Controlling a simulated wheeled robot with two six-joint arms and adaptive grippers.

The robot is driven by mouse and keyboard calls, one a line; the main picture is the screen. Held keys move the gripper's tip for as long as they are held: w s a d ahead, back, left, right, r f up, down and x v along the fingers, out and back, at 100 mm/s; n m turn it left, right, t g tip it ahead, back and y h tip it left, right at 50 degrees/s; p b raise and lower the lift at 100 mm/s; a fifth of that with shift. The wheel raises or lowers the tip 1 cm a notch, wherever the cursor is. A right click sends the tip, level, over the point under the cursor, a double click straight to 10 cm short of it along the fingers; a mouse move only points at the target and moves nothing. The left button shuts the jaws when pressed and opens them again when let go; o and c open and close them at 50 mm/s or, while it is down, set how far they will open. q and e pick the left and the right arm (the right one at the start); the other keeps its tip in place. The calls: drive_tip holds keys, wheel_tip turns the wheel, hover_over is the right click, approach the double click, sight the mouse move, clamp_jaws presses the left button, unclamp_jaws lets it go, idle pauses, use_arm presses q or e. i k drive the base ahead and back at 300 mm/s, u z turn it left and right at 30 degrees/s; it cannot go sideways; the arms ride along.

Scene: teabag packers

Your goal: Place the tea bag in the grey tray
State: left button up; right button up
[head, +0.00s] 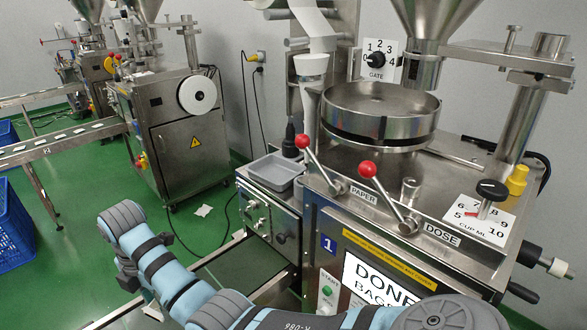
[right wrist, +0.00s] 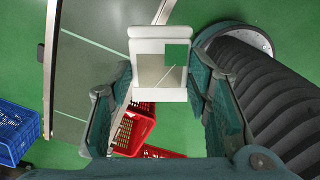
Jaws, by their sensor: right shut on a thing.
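The tea bag (right wrist: 147,68) is a white packet with a tan lower part and a green tag, seen in the right wrist view. My right gripper (right wrist: 161,82) is shut on it, with a teal finger at each side. The tea bag hangs over the green floor, beside a conveyor. In the head view my right arm reaches across to the lower left, and I cannot make out the tea bag there. The empty grey tray (head: 276,172) sits on the machine's left ledge in the head view, up and right of my right wrist. My left gripper is not in view.
A conveyor (right wrist: 100,60) runs left of the tea bag. A red crate (right wrist: 137,132) stands on the floor below, and a blue crate (head: 10,230) at the far left. Red-knobbed levers (head: 324,162) and a round metal pan (head: 380,112) rise right of the tray.

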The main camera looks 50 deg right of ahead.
sight(277, 177)
drive_tip(key=k, duration=0.1)
drive_tip(key=z, duration=1)
